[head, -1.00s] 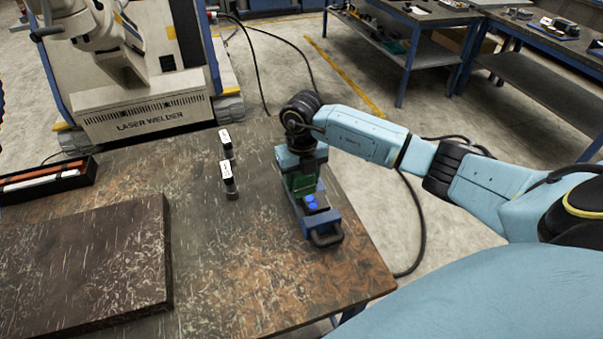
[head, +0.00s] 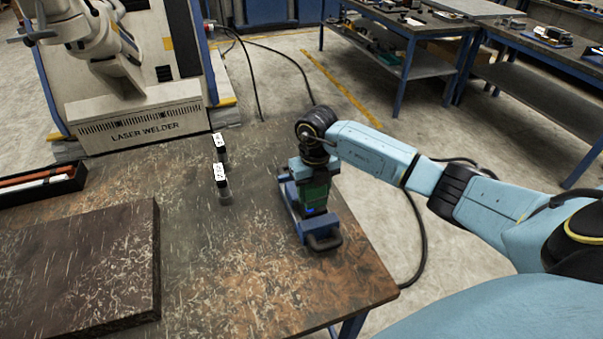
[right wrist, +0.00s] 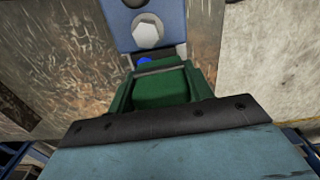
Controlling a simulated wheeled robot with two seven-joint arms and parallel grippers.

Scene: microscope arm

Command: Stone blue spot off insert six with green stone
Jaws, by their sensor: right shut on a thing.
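My right gripper (head: 313,170) points down over the blue vise-like holder (head: 323,241) near the table's right edge. It is shut on the green stone (head: 315,193), which also shows in the right wrist view (right wrist: 160,88). The stone is over the insert in the holder, but I cannot tell whether it touches it. A bit of the blue spot (head: 309,210) shows by the stone's lower edge, and also in the right wrist view (right wrist: 145,61). The rest of the insert is mostly hidden. My left gripper is not in view.
Two small dark pieces with white labels, one farther (head: 219,142) and one nearer (head: 221,174), stand left of the holder. A thick dark plate (head: 75,270) lies at the left front. A long tray (head: 40,185) is at the far left. Bare tabletop lies between.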

